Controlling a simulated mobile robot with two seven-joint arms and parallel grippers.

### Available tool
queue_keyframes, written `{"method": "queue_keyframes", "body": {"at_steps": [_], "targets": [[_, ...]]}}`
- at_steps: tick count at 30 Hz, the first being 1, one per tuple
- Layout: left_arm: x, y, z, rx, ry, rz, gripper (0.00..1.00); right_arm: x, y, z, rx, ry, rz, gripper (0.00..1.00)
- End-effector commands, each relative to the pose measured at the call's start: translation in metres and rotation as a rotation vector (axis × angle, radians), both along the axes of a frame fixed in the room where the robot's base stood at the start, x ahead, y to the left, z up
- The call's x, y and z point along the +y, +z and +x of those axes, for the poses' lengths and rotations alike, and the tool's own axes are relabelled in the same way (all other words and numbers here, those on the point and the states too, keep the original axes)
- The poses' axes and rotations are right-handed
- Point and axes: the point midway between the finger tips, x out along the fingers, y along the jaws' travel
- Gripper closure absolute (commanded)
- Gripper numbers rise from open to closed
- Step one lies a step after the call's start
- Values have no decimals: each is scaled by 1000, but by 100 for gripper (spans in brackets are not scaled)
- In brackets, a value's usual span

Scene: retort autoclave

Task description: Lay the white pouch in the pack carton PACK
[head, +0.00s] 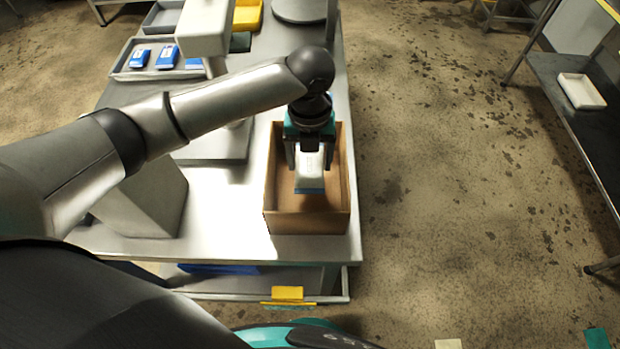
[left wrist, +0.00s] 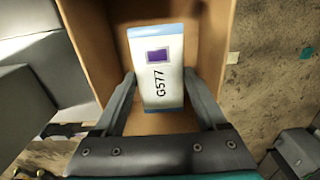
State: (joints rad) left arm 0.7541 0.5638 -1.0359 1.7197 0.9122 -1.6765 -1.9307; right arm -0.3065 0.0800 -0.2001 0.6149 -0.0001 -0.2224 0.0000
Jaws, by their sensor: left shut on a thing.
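The white pouch (head: 311,172) has blue ends and hangs between the fingers of my left gripper (head: 310,160). In the left wrist view the pouch (left wrist: 158,62) shows a purple patch and the mark G577. My left gripper (left wrist: 160,88) is shut on its sides. The open brown carton (head: 308,222) stands at the right front corner of the steel table. The pouch is over or inside the carton's opening; I cannot tell whether it touches the floor of it. The carton wall (left wrist: 213,45) also shows in the left wrist view. No carton label is readable. My right gripper is not in view.
A grey tray (head: 121,74) with blue-and-white packs lies at the back left of the table (head: 228,205). A yellow item (head: 248,15) is at the back. A dark shelf (head: 590,125) with a white tray (head: 581,91) stands at the right across open floor.

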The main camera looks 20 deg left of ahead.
Motion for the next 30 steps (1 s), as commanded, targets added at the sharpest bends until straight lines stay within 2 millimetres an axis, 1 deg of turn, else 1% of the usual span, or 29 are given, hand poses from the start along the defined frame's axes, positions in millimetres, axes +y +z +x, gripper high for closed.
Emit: {"method": "queue_keyframes", "body": {"at_steps": [1,3,10,15,17,29,30], "targets": [[0,-12,-1,3,1,0,85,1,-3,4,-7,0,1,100],[-1,-21,0,1,0,0,85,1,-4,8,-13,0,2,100],[-1,-37,-1,2,0,-1,85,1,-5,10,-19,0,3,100],[-1,-63,-1,2,0,-1,85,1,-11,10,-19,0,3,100],[-1,-70,-1,2,0,-1,85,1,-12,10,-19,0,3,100],[0,-75,0,-1,0,-1,85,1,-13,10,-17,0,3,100],[0,-75,0,-1,0,-1,23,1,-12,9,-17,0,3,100]]}}
